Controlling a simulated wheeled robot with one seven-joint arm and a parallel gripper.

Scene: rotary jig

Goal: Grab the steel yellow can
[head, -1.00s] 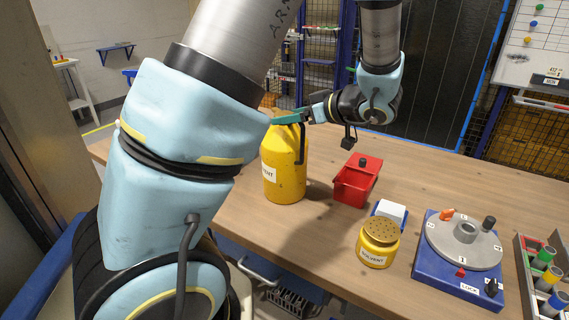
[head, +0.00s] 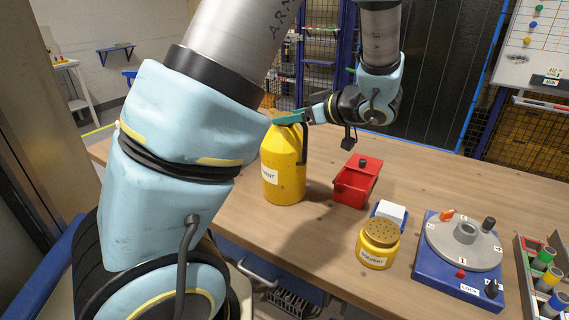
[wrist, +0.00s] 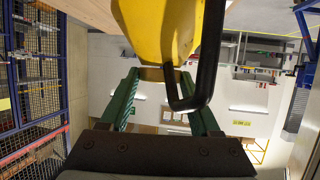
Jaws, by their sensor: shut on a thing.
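The tall yellow can (head: 284,165) stands upright on the wooden table, left of the red bin. It has a black handle on its right side and a white label, partly cut off by my arm, ending in "VENT". My gripper (head: 288,118) reaches in from the right, its green fingers at the top of the can. In the wrist view the can (wrist: 158,30) lies at the end of the fingers. My gripper (wrist: 165,75) is shut on its narrow neck, with the black handle beside the right finger. The fingertips are partly hidden.
An open red bin (head: 354,185) stands right of the can. A short yellow solvent pot (head: 377,247) with a perforated lid sits nearer, before a white block (head: 390,212). The blue rotary jig (head: 436,270) and a tray of coloured cylinders (head: 523,262) are at the right.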

